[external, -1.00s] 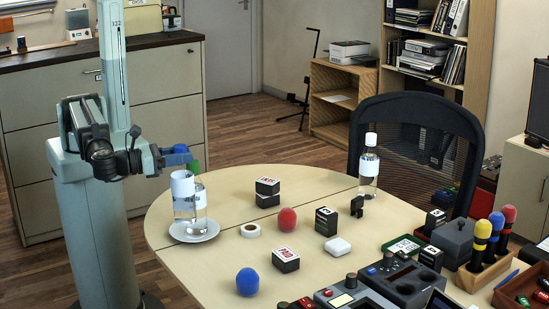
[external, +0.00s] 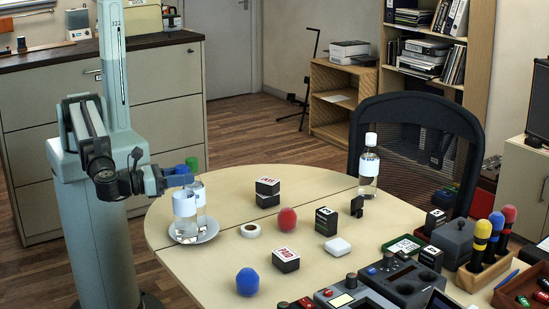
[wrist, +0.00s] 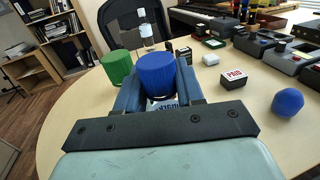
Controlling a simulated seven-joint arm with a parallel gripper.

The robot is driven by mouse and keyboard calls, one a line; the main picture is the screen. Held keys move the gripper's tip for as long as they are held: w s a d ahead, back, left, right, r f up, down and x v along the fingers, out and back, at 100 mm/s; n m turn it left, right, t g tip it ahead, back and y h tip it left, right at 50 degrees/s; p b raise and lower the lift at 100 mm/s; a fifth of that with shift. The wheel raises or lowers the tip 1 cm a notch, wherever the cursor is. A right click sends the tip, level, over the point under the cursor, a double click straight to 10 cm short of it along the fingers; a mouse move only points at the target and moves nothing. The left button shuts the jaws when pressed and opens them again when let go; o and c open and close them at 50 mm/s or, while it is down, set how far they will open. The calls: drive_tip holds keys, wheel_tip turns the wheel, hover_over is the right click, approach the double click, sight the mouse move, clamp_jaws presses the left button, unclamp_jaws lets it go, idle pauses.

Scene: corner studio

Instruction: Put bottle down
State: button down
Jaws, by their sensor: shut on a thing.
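A clear bottle with a white label (external: 185,206) and a blue cap (wrist: 157,74) is held in my gripper (external: 178,181). In the wrist view my gripper (wrist: 158,92) has its fingers on both sides of the blue cap. A third, clear bottle (external: 369,172) stands far off near the chair.
The saucer is near the round table's (external: 325,182) left edge. A tape roll (external: 251,231) lies right of it. Black-and-white boxes (external: 286,260), a red ball (external: 287,219) and a blue ball (external: 247,281) stand farther right. A black chair (external: 420,135) is behind the table.

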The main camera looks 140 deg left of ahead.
drive_tip(key=c, duration=0.7)
unclamp_jaws()
drive_tip(key=v, duration=1.2)
